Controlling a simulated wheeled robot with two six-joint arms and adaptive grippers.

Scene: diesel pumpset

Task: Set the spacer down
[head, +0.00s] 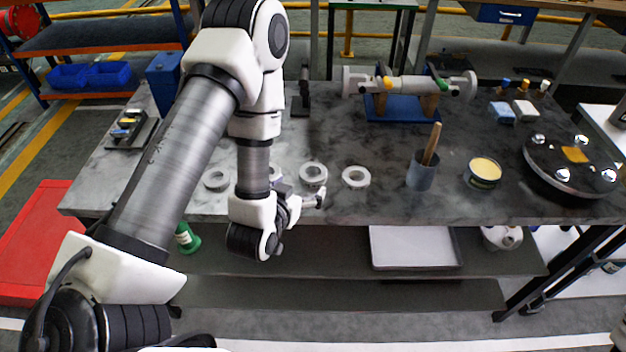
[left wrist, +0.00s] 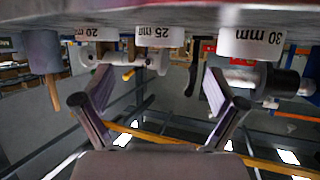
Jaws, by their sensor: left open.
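Several pale ring-shaped spacers sit flat near the front edge of the grey bench (head: 480,212). In the head view one ring (head: 216,179) is left of my forearm, another (head: 275,172) is partly hidden by it, and two more, a middle ring (head: 313,174) and a right ring (head: 356,177), are to its right. The left wrist view, upside down, shows spacers marked 20 mm (left wrist: 95,33), 25 mm (left wrist: 160,36) and 30 mm (left wrist: 250,40). My left gripper (head: 314,199) is by the front edge; its spread fingers (left wrist: 157,82) hold nothing. My right gripper is out of view.
A grey cup with a wooden-handled tool (head: 421,172), a yellow-topped tin (head: 484,172) and a dark round plate (head: 570,168) stand to the right. A shaft assembly on a blue stand (head: 402,108) is behind. A white tray (head: 415,247) lies on the shelf below.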

